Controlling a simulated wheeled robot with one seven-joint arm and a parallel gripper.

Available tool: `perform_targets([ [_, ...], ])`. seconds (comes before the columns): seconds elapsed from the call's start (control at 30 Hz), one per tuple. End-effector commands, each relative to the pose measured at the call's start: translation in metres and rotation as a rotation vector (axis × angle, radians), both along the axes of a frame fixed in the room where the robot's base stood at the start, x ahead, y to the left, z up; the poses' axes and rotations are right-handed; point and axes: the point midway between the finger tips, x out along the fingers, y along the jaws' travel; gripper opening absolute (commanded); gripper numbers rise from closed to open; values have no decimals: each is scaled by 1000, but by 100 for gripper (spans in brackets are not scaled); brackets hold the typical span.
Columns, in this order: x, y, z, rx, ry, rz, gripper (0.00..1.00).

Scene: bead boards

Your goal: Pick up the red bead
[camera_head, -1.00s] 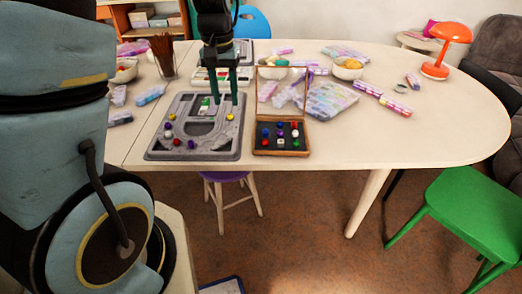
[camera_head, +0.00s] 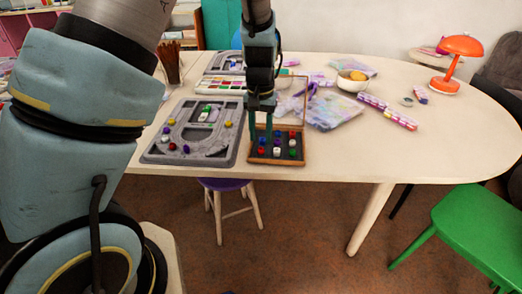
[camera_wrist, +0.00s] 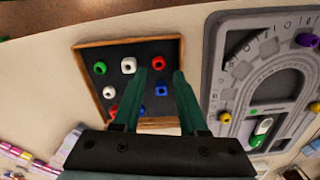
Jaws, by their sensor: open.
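The wooden box (camera_head: 305,158) holds several beads on a dark bed. A red bead (camera_head: 262,152) sits at its front left and shows in the wrist view (camera_wrist: 158,62) just beyond my fingertips. Another red bead (camera_head: 292,134) sits at the back right of the box. A third red bead (camera_head: 172,146) lies on the grey bead board (camera_head: 150,157). My gripper (camera_head: 260,139) is open and points down over the left part of the box. In the wrist view, a blue bead (camera_wrist: 161,90) shows between the fingers. Nothing is held.
White beads (camera_wrist: 128,65) and a green bead (camera_wrist: 100,67) share the box. The grey board stands close on the left. Bead packs, a bowl (camera_head: 351,84) and an orange lamp (camera_head: 450,65) are farther back. The table's right front is clear.

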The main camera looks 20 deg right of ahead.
Motion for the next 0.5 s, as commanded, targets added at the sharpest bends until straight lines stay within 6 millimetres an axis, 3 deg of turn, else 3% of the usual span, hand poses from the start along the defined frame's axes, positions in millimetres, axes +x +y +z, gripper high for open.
perform_targets([
  [0.23,-4,1,-35,3,3,-1,42],
  [0.5,-4,0,-40,1,1,0,42],
])
